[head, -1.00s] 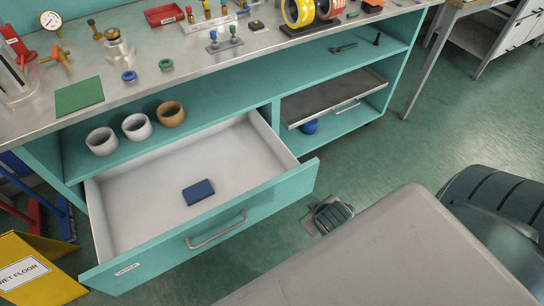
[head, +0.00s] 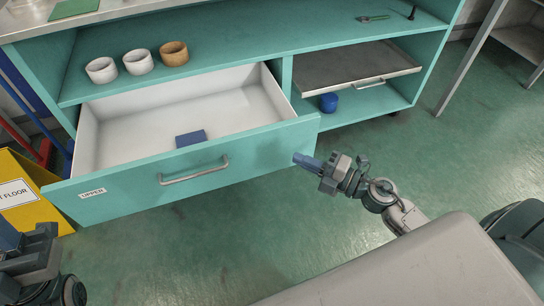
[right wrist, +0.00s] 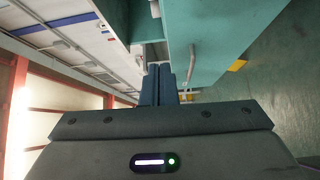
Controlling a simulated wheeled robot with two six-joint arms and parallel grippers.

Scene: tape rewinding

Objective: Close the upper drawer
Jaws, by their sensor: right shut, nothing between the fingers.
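The upper drawer is pulled out of the teal cabinet, and its teal front (head: 110,200) carries an "UPPER" label (head: 92,193). Its grey bar handle (head: 195,174) is at the middle of the front. A blue block (head: 190,138) lies inside, partly hidden by the front panel. My right gripper (head: 297,158) is shut and empty, its tips at the right end of the drawer front; I cannot tell if they touch. In the right wrist view the shut fingers (right wrist: 166,72) are beside the drawer front (right wrist: 225,40) and handle (right wrist: 191,62). My left gripper (head: 12,240) is partly cut off at lower left.
Two white cups (head: 138,62) and a brown cup (head: 174,53) stand on the shelf above the drawer. A tray (head: 350,68) and a blue round object (head: 328,103) are at right. A yellow floor sign (head: 30,195) stands at left. The floor in front is clear.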

